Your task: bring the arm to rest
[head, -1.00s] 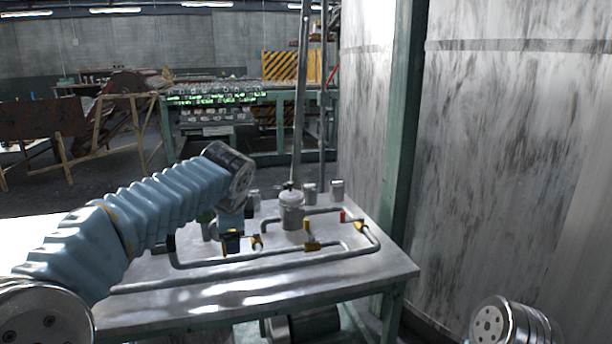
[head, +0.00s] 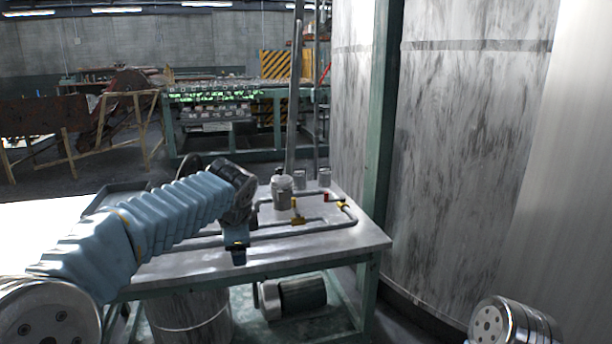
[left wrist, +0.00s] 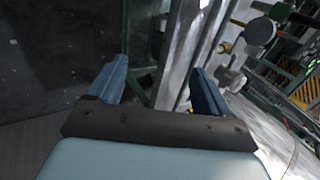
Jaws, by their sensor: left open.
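My left arm (head: 170,215) reaches in from the left in the head view, in a blue ribbed sleeve. Its gripper (head: 237,257) points down at the table's front edge, apart from the tubing. In the left wrist view the two blue fingers (left wrist: 162,82) stand apart with nothing between them. The metal table (head: 330,248) carries bent grey tubing (head: 325,228) with yellow fittings (head: 299,221). A grey lidded canister (head: 281,192) stands upright behind the tubing. The arm hides the table's middle left. My right gripper is not in view.
Under the table are a dark motor-like cylinder (head: 302,296) and a drum (head: 190,318). A green post (head: 381,130) and a large streaked tank wall (head: 460,150) stand close on the right. Open floor lies behind the table.

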